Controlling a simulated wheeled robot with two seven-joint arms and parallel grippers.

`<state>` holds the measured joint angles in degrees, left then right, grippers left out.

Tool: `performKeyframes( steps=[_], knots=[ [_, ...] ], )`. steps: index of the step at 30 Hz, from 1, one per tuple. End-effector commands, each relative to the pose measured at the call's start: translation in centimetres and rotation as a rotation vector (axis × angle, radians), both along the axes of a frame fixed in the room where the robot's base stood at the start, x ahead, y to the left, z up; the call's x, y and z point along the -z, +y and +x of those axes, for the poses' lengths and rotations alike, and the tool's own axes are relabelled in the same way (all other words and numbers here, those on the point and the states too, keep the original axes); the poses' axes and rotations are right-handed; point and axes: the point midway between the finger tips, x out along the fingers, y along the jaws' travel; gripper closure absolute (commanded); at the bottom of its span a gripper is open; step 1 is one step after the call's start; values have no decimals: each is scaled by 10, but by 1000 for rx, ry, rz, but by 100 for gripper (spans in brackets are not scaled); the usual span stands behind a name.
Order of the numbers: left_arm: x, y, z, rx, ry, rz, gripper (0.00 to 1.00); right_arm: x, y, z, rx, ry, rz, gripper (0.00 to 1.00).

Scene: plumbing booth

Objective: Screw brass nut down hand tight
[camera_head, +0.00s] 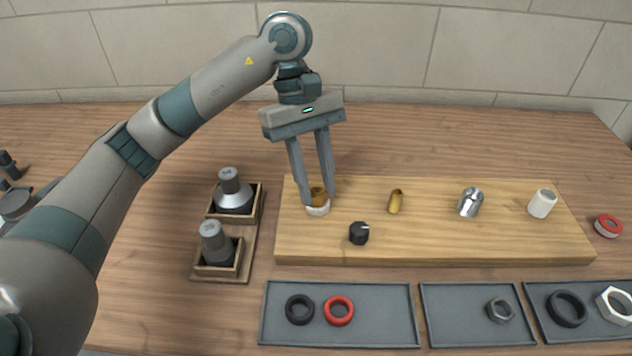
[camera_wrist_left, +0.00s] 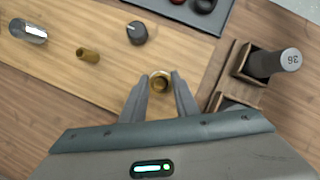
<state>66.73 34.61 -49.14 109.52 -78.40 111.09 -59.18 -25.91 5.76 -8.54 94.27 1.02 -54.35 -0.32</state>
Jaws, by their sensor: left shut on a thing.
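The brass nut (camera_head: 318,192) sits at the left end of the wooden board, on top of a white fitting (camera_head: 317,210). My left gripper (camera_head: 319,198) reaches down from above with its two fingers on either side of the nut, shut on it. In the left wrist view the nut (camera_wrist_left: 160,82) shows as a round brass ring between the fingertips (camera_wrist_left: 160,85). The fingers hide part of the nut's sides, and I cannot see its threads. My right gripper is not in view.
The board (camera_head: 430,248) also carries a black knob (camera_head: 359,233), a brass stub (camera_head: 395,201), a chrome fitting (camera_head: 470,202) and a white pipe (camera_head: 542,204). Sockets in a wooden holder (camera_head: 247,250) stand close left. Grey trays (camera_head: 385,328) with rings and nuts lie in front.

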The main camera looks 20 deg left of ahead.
Motion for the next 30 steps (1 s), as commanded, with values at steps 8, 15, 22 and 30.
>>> performKeyframes(
  steps=[8, 15, 22, 30],
  knots=[
    [2, 0, 0, 61, 0, 0, 95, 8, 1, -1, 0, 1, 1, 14],
    [2, -1, 0, 113, 0, 0, 95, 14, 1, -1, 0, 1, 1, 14],
    [2, -1, 1, 162, 0, 0, 95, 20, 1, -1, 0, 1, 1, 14],
    [1, -1, 1, 399, -1, 2, 95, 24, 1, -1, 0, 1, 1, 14]
  ],
)
